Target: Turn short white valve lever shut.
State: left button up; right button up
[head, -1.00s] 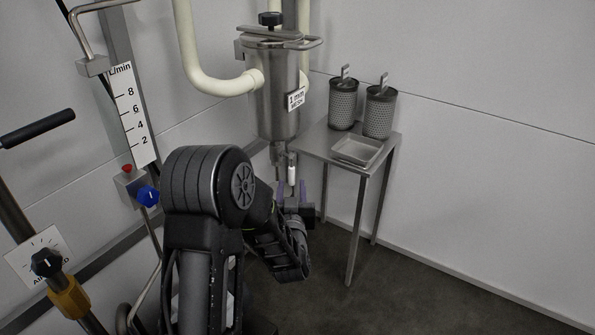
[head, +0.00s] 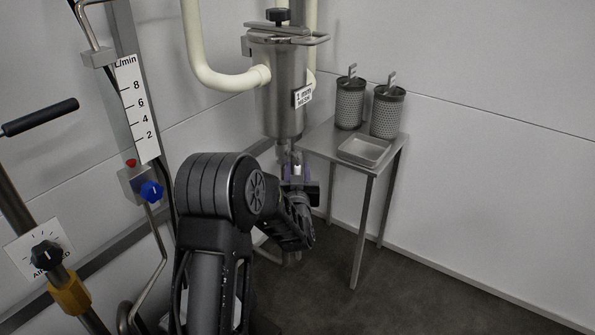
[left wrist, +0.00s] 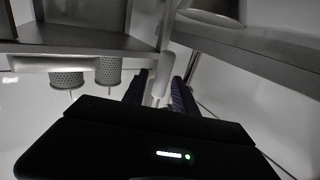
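The short white valve lever (head: 298,170) shows below the steel strainer housing (head: 281,90), as a small pale end at my left gripper. My left gripper (head: 298,172) is just under the strainer, with its purple-grey fingers on either side of the lever. In the left wrist view the pale lever (left wrist: 158,88) stands between the two dark fingers of the left gripper (left wrist: 160,92). The fingers are apart, and I see no clear contact with the lever. The valve body is mostly hidden by the gripper. My right gripper is not in view.
A small steel table (head: 322,147) stands right of the gripper, with two mesh baskets (head: 349,105) and a shallow tray (head: 365,150) on it. A flow gauge (head: 137,108) with a blue knob (head: 151,191) is left. Cream pipes (head: 196,55) run beside the strainer.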

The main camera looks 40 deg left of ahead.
pick_arm(q)
grip_shut()
dwell(1.2)
